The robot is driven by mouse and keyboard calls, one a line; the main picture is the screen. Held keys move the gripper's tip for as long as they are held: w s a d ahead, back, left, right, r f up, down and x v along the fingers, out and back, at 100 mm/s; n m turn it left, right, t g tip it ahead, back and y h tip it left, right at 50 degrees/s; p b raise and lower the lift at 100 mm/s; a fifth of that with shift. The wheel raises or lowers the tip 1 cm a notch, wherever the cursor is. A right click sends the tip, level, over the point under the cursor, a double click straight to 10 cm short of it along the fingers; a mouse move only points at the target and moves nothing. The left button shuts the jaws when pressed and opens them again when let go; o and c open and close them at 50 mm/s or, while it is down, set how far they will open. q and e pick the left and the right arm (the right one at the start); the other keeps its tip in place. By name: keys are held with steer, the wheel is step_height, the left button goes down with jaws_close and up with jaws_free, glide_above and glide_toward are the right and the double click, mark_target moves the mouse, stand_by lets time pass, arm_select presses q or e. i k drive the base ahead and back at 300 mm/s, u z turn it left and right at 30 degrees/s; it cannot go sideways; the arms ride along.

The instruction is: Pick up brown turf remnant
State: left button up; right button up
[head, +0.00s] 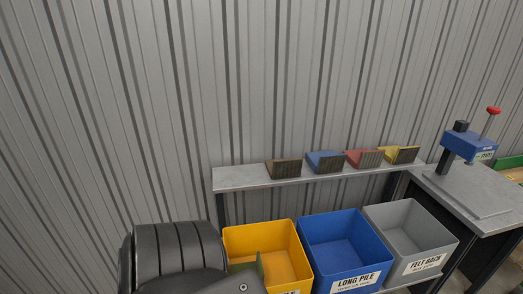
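A brown wedge-shaped piece (283,168) sits at the left end of a row on the narrow grey shelf (235,179) against the wall. It has a dark, striped front face. I cannot tell for sure that it is the brown turf remnant. A green piece (261,266) stands in the yellow bin (287,238), partly hidden by the bin's wall. Neither of my grippers is in view.
Blue (325,161), red (363,158) and yellow (401,154) pieces share the shelf. Below stand a blue LONG PILE bin (345,245) and a grey FELT BACK bin (409,236), both looking empty. A blue press with a red knob (470,145) stands on the right bench (490,205).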

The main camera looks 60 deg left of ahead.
mark_target(284, 168)
steer(key=u, duration=1)
